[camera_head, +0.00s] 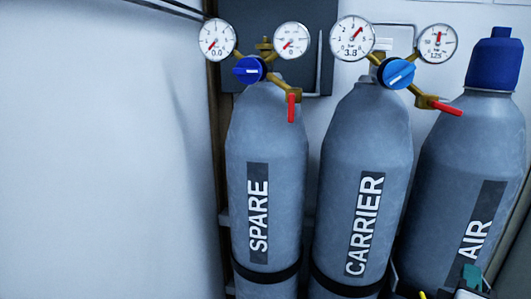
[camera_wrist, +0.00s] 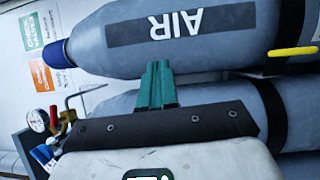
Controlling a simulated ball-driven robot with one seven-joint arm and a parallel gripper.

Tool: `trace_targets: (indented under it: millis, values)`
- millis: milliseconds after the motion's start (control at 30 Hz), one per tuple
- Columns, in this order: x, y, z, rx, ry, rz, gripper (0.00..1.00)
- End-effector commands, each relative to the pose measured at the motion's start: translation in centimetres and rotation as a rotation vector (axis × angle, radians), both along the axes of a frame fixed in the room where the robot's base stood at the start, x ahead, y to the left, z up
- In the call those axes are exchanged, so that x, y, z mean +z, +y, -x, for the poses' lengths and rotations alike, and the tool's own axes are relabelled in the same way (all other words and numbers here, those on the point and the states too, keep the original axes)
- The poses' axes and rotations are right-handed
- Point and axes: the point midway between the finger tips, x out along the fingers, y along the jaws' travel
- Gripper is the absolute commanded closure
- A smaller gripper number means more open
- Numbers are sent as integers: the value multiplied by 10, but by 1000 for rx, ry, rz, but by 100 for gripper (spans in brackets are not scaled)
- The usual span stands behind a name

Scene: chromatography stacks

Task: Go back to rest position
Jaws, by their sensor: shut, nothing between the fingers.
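My gripper (camera_wrist: 157,72) shows its teal fingers in the wrist view, shut together with nothing between them. They point toward the grey AIR cylinder (camera_wrist: 165,45), which appears upside down there; I cannot tell the gap between them. In the head view my gripper (camera_head: 472,274) shows only as a small teal piece at the bottom right, in front of the AIR cylinder (camera_head: 455,190). The rest of my arm is mostly out of that view.
The SPARE cylinder (camera_head: 265,130) and CARRIER cylinder (camera_head: 365,130) stand left of AIR, with gauges and valves on top. SPARE's red lever (camera_head: 291,107) hangs down; CARRIER's red lever (camera_head: 447,108) points right. AIR wears a blue cap (camera_head: 495,62). A pale wall fills the left.

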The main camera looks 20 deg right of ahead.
Motion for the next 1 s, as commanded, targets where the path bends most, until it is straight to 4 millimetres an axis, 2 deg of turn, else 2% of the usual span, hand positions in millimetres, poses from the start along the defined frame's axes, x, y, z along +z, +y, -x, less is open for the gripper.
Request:
trace_targets:
  millis: [33, 167, 300, 433, 500, 600, 667, 700, 933, 1000]
  values:
    - [-21, 3, 3, 13, -22, -148, 100]
    - [-93, 20, 13, 4, -57, -546, 100]
    - [-164, 64, 34, -58, -18, -952, 100]
    - [-214, 117, 65, -157, 78, -1267, 100]
    - [-230, 143, 83, -214, 140, -1392, 100]
    - [-243, 171, 104, -280, 216, -1514, 100]
    - [-248, 181, 113, -307, 250, -1558, 100]
    - [-250, 187, 117, -320, 264, -1578, 96]
    - [-253, 193, 122, -336, 285, -1602, 74]
    - [-253, 193, 121, -336, 285, -1602, 74]
